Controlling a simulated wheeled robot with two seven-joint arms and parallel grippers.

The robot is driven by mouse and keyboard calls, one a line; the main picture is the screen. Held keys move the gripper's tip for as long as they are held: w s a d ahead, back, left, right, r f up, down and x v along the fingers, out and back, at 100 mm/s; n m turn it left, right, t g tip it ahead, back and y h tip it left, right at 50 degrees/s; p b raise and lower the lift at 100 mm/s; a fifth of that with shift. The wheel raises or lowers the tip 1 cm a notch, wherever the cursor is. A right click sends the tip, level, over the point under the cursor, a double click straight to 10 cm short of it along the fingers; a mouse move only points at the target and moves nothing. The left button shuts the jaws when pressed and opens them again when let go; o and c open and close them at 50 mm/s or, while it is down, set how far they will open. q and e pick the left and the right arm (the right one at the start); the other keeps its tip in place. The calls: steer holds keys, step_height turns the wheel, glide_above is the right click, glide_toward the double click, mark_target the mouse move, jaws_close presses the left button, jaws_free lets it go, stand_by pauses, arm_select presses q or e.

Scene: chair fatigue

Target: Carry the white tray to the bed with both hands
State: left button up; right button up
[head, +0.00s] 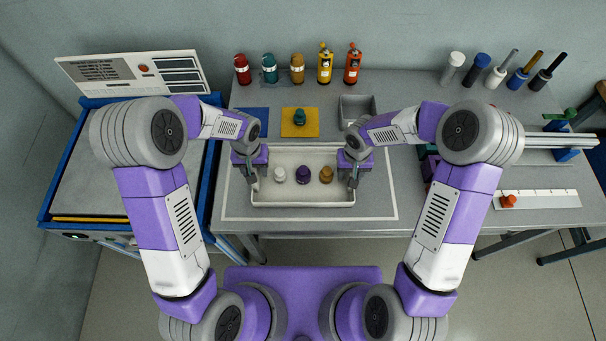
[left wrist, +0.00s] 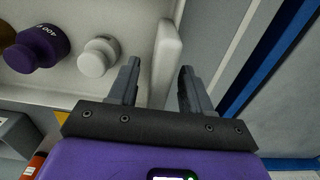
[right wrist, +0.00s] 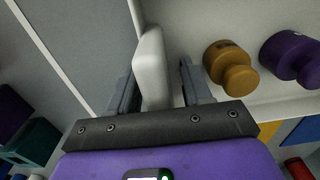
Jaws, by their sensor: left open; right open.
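The white tray (head: 303,197) sits on the grey table inside a white outline, with a white, a purple and a brown weight in it. My left gripper (head: 252,180) is at the tray's left end; in the left wrist view its open fingers (left wrist: 158,88) stand either side of the tray's end wall (left wrist: 167,60). My right gripper (head: 354,180) is at the right end; in the right wrist view its open fingers (right wrist: 157,88) straddle that end wall (right wrist: 151,65). The bed (head: 75,185), a grey plate in a blue frame, is at the left, partly hidden by my left arm.
Behind the tray are a blue mat (head: 252,121), a yellow mat (head: 291,129) with a green weight, and a grey bin (head: 358,104). Several coloured bottles (head: 297,68) line the table's back. A ruler strip (head: 545,199) lies at the right. A panel (head: 135,72) stands behind the bed.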

arm_select(q)
jaws_close()
arm_select(e)
jaws_close()
arm_select(q)
steer(key=shift+w+r, duration=0.1)
steer(key=shift+r, duration=0.05)
arm_select(e)
steer(key=shift+w+r, duration=0.1)
steer(key=shift+r, duration=0.05)
